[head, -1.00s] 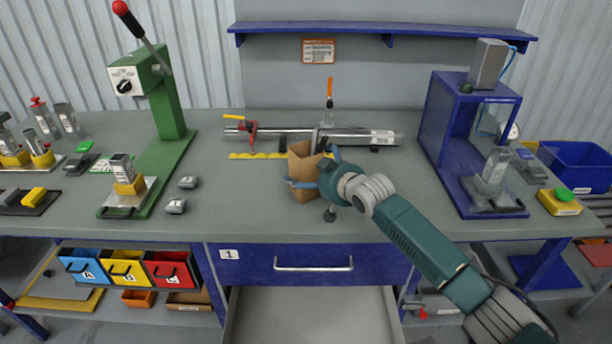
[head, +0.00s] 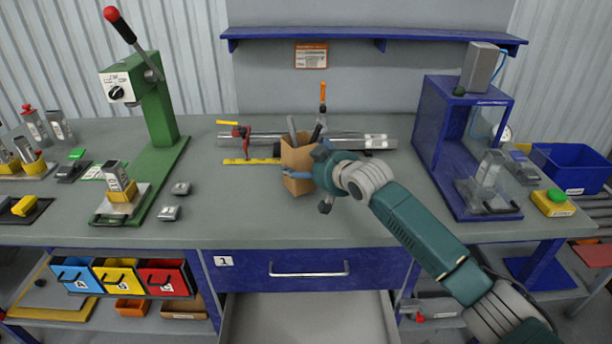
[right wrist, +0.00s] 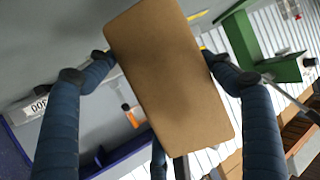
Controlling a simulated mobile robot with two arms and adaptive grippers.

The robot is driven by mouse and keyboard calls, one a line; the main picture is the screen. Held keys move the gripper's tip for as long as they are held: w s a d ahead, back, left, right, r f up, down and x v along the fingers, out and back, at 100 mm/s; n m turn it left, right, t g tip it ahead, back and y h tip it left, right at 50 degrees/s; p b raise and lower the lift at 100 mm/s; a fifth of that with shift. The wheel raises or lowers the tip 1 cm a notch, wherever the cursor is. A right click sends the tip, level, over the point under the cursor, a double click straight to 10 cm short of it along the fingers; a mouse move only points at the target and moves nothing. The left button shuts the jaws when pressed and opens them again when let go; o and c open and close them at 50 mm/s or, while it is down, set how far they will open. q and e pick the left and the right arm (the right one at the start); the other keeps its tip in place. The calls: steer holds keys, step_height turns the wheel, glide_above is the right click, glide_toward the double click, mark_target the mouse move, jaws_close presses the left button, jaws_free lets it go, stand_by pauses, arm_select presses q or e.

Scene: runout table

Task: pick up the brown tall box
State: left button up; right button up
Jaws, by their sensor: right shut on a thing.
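The brown tall box (head: 296,160) is in the middle of the head view, upright over the workbench, in front of the long metal cylinder. Dark and grey tool-like ends show above its top. My right gripper (head: 304,165) is shut on the box, with blue fingers on either side of it. In the right wrist view the box (right wrist: 170,80) fills the space between the two fingers of the gripper (right wrist: 160,62) and looks tilted in that picture. The box's underside is hidden, so a gap to the table is hard to judge. My left gripper is not in view.
The metal cylinder (head: 365,140) and a yellow ruler (head: 248,161) lie behind the box. A green lever press (head: 160,115) stands left, a blue frame (head: 431,125) right. Below the bench (head: 240,215), an open drawer (head: 305,318) sticks out. The bench front is mostly clear.

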step_height(320, 180, up, 16)
steer(key=b, duration=0.1)
steer(key=shift+f, duration=0.1)
steer(key=shift+s, duration=0.1)
glide_above(305, 160)
steer(key=s, duration=0.1)
steer(key=shift+d, duration=0.25)
stand_by(0.6)
steer(key=shift+f, duration=0.3)
steer(key=shift+f+b, duration=1.45)
steer(key=shift+f, duration=3.35)
steer(key=shift+d+f+b, duration=0.1)
steer(key=shift+f+b, duration=0.45)
steer(key=shift+f, duration=0.3)
